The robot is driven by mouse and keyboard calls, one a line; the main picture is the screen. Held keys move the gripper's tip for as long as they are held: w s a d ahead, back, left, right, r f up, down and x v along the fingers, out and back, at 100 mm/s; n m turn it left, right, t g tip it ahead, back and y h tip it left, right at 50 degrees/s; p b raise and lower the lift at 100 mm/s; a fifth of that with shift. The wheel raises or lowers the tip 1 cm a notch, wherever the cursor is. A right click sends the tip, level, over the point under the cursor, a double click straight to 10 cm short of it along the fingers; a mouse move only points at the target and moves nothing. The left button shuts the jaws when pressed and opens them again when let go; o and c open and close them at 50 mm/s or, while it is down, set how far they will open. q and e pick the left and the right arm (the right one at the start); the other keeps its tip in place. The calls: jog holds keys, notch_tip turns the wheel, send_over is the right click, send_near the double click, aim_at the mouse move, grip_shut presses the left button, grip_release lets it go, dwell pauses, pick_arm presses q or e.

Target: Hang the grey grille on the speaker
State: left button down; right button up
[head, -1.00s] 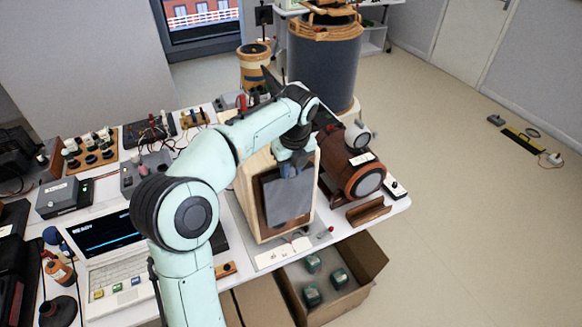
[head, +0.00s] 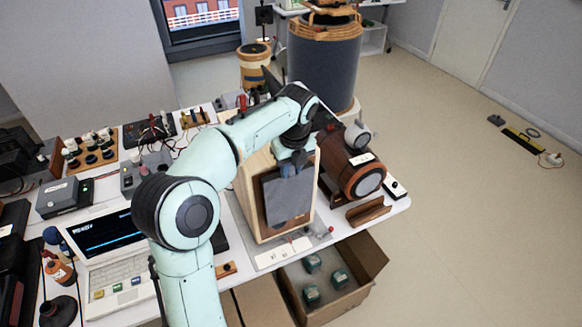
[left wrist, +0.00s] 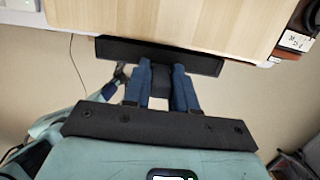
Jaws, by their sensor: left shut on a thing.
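The grey grille (head: 287,200) hangs upright in front of the speaker (head: 247,192), a light wooden cabinet with a brown front. Brown shows around the grille, and a rounded blue-grey part peeks out below it. My left gripper (head: 291,168) is shut on the grille near its upper edge. In the left wrist view the gripper's blue fingers (left wrist: 165,85) are on either side of a dark block on the grille, whose dark edge (left wrist: 115,48) runs along the speaker's wooden top (left wrist: 180,22). Whether the grille touches the speaker is unclear. A blurred mint arm part, likely my right arm, shows lower left there.
A brown round-fronted device (head: 352,175) stands close to the speaker's right. An open cardboard box (head: 352,290) with several green items is below the table's front edge. A laptop (head: 108,245) and instruments crowd the left. The table (head: 340,228) has little free room.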

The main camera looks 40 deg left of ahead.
pick_arm(q)
jog(key=shift+w+a, duration=0.2)
jog(key=shift+a, duration=0.2)
dwell(0.4)
jog(key=shift+f, duration=0.65)
dwell(1.5)
jog(key=c, duration=0.8)
grip_release()
jog(key=shift+s, duration=0.1)
jog(key=shift+d+r, duration=0.1)
jog(key=r, duration=0.4)
jog(key=d+r, duration=0.1)
jog(key=r, duration=0.8)
jog(key=shift+s+d, duration=0.4)
